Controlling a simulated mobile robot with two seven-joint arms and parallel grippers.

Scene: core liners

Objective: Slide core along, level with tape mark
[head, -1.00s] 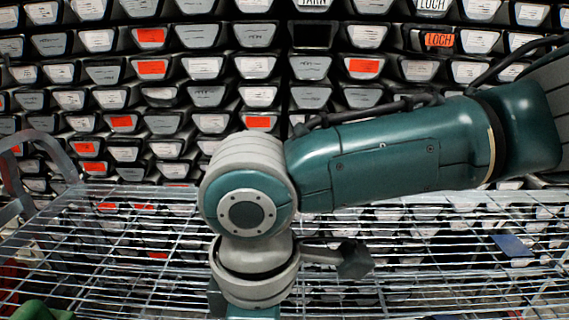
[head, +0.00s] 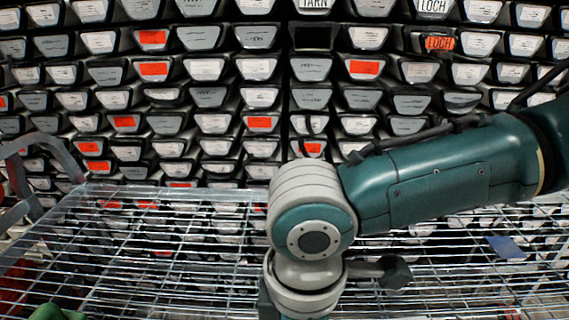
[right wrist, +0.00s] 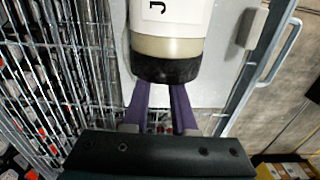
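In the right wrist view a core (right wrist: 167,45) shows as a cylinder with a white wrap lettered J, a beige band and a black end (right wrist: 166,68). It lies over a pale grey surface (right wrist: 222,50). My right gripper (right wrist: 160,88) has two purple fingers with a clear gap between them. Their tips meet the black end in the picture; whether they touch it or pass under it I cannot tell. My left gripper and the tape mark are not seen.
A wire mesh shelf (head: 180,215) spans the lower head view. Behind it stand rows of dark trays with white and orange labels (head: 365,67). A grey metal rail (right wrist: 268,75) runs right of the core in the wrist view, with open floor beyond.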

